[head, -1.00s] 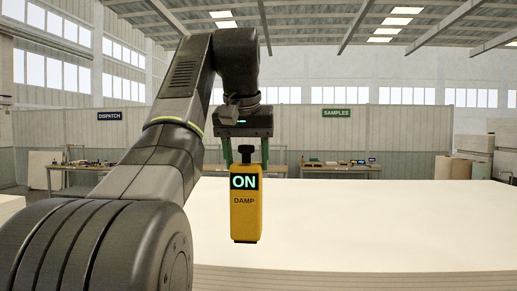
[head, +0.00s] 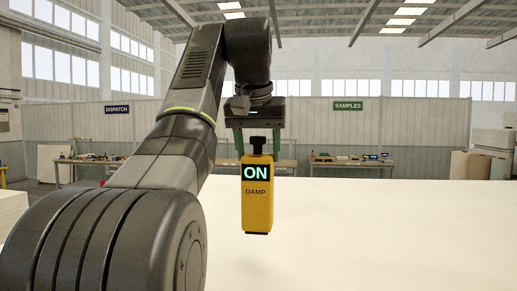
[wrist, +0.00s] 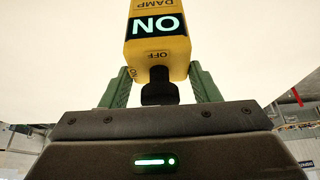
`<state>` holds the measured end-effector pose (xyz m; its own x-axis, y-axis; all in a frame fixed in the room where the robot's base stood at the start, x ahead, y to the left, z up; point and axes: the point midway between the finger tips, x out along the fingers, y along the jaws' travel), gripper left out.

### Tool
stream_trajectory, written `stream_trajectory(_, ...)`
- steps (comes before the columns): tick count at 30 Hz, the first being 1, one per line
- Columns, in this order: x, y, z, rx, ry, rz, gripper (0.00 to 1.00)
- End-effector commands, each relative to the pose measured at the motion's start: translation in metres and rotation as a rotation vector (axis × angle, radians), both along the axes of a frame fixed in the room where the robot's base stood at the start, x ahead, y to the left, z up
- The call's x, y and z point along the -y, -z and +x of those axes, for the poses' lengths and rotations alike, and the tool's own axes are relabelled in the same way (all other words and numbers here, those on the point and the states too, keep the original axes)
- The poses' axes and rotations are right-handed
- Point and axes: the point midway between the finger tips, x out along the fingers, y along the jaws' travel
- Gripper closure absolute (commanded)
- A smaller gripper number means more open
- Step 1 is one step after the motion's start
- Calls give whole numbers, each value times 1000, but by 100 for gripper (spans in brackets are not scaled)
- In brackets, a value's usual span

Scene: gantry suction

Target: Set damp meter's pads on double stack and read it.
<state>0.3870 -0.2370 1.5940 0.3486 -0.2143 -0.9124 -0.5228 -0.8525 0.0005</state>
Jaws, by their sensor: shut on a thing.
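The damp meter (head: 257,208) is a yellow upright body with a black knob on top and a screen reading ON. My gripper (head: 258,148) is shut on its top end, with green fingers at either side. In the wrist view the meter (wrist: 157,48) hangs from the gripper (wrist: 160,85), and its screen shows ON, with OFF marked near the knob. The pale stack (head: 400,230) spreads wide below and behind the meter. The meter's lower end is in front of the stack's top; I cannot tell whether it touches. The pads are hidden underneath.
Another pale stack (head: 12,212) stands at the left edge. Workbenches under the DISPATCH sign (head: 117,110) and the SAMPLES sign (head: 348,106) stand along the back wall. Boards lean at the far right. The stack's top looks bare around the meter.

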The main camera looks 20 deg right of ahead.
Motion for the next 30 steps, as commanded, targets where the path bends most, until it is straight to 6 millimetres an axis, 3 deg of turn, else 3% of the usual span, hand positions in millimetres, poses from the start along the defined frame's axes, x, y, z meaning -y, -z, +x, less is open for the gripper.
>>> stream_trajectory(5,-1,7,-2,-1,1,0,100)
stream_trajectory(21,-1,61,-2,-1,1,0,100)
stream_trajectory(30,-1,68,-2,-1,1,0,100)
